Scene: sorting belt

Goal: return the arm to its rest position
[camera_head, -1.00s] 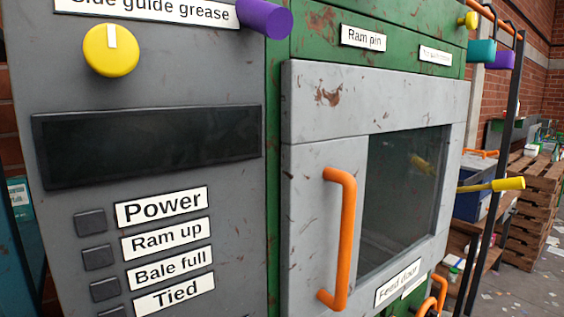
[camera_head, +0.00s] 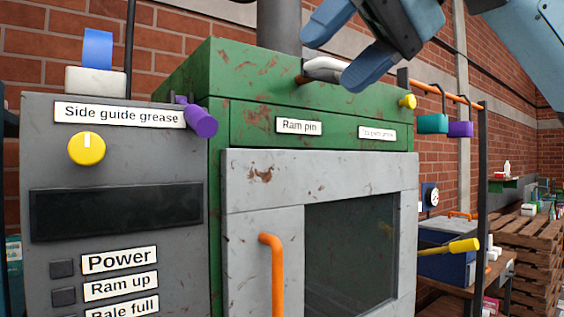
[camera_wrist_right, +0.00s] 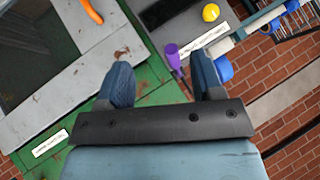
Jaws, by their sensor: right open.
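In the right wrist view the gripper (camera_wrist_right: 162,70) is also open and empty, with the baler's green and grey panels beyond the fingers. My left gripper is not in view.
The baler's grey door has an orange handle (camera_head: 275,275). A grey panel holds a yellow knob (camera_head: 86,149), and a purple knob (camera_head: 202,122) sticks out. A yellow-handled lever (camera_head: 455,247) projects at right. Wooden pallets (camera_head: 525,245) stand farther right by a brick wall.

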